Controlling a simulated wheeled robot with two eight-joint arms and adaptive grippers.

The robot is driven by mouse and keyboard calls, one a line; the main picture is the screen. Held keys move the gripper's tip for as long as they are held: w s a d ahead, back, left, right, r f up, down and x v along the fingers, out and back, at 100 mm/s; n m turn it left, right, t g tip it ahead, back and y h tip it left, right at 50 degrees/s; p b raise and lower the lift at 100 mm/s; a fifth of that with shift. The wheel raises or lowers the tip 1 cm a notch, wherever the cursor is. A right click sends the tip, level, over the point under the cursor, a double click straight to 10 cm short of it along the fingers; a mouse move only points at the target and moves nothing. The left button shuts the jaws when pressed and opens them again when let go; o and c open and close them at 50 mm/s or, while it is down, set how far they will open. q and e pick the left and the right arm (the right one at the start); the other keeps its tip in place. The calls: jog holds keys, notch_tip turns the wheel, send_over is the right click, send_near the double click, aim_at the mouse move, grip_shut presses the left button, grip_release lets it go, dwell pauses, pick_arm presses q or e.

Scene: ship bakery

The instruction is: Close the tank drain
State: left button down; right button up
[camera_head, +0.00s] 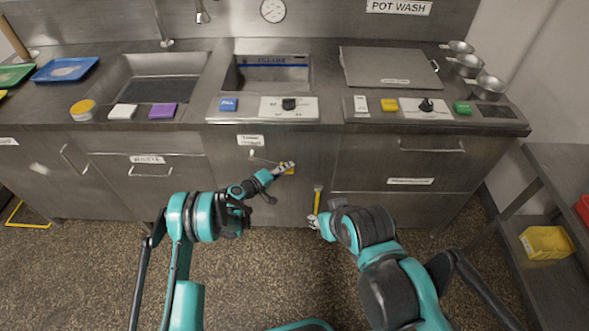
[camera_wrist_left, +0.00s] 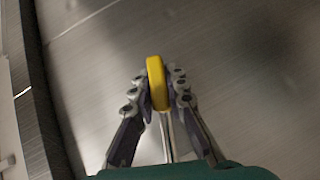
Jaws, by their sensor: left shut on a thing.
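A metal lever (camera_head: 263,159) with a yellow grip (camera_head: 288,169) is on the cabinet front below the middle sink, under a small white label (camera_head: 250,140). It slopes slightly down to the right from its pivot. My left gripper (camera_head: 285,168) is shut on the yellow grip. In the left wrist view the grip (camera_wrist_left: 156,82) stands between both fingers (camera_wrist_left: 158,88), with its metal stem below. A second yellow handle (camera_head: 317,203) hangs upright to the right on the same front. My right gripper (camera_head: 313,222) is at its lower end; its fingers are too small to read.
The counter above holds the middle sink (camera_head: 270,74), a control panel with a black knob (camera_head: 289,104) and a blue block (camera_head: 228,104). Drawers with bar handles (camera_head: 432,147) flank the front. A shelf with a yellow bin (camera_head: 547,243) stands at right. The floor before the cabinets is clear.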

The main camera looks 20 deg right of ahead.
pick_arm(q)
jog(key=shift+d+r+n+h, duration=0.2)
jog(key=shift+r+n+h, duration=0.45)
jog(key=shift+r, duration=0.55)
jog(key=shift+d+r+n+t+h, duration=0.1)
jog(key=shift+r+n+t+h, duration=0.5)
jog(key=shift+r, duration=0.5)
jog(key=c, duration=1.5)
grip_release()
jog(key=shift+s, duration=0.1)
jog(key=shift+c, duration=0.2)
jog(key=v, duration=1.2)
jog(key=shift+r, duration=0.15)
